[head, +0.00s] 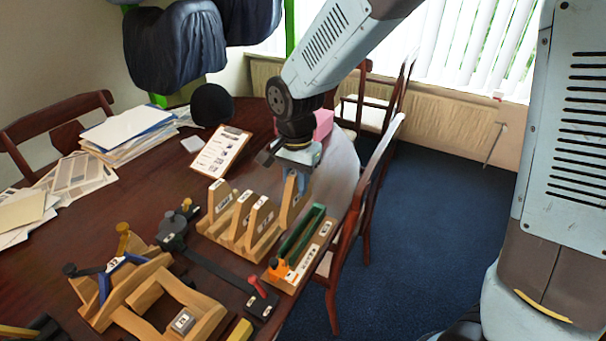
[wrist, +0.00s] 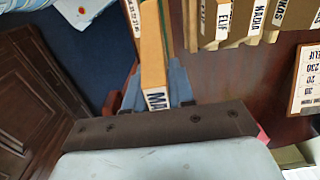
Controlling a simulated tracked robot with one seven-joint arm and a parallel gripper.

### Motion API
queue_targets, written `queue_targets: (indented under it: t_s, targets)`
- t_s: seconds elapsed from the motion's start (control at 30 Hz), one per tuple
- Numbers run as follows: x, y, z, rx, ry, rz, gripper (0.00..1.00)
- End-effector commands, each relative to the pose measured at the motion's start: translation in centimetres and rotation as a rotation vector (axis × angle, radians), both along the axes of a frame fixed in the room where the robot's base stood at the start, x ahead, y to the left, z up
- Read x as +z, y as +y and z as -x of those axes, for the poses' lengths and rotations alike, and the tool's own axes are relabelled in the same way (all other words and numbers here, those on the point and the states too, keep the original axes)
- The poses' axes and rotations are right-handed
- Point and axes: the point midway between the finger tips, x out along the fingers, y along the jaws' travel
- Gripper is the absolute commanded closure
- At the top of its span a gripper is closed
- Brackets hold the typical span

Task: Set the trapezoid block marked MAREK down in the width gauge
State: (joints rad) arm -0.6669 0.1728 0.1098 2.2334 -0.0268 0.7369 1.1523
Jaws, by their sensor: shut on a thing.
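My gripper (head: 298,172) is shut on a tan wooden block (head: 291,203). In the wrist view the block (wrist: 152,55) stands between my fingers (wrist: 166,85), and its label shows "MA", the rest hidden by my gripper. The block is at the right end of the wooden block rack (head: 232,238); I cannot tell whether it touches the rack. A wooden base with a green channel and an orange part, which looks like the width gauge (head: 315,250), lies just right of and nearer than the rack. A numbered strip (wrist: 134,18) shows beside the block in the wrist view.
Other blocks stand in the rack, with labels reading ELIF (wrist: 222,18) and NADIA (wrist: 258,14). A clipboard (head: 221,151) lies behind the rack. A wooden frame with a blue part (head: 125,270) and a dark bar with a red handle (head: 262,297) are at front left. A chair (head: 365,200) stands close right.

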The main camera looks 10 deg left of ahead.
Motion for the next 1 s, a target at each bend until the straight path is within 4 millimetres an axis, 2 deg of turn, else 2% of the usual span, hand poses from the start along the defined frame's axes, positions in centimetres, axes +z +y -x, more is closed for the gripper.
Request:
queue_targets:
  t_s: [0.2, 0.47, 1.0]
  targets:
    - [0.0, -1.1, -0.9, -0.029, 0.000, 0.000, 1.00]
    - [-0.3, -1.5, -1.1, -0.036, 0.000, 0.001, 1.00]
    - [-4.2, -1.5, -1.1, -0.037, 0.002, 0.002, 1.00]
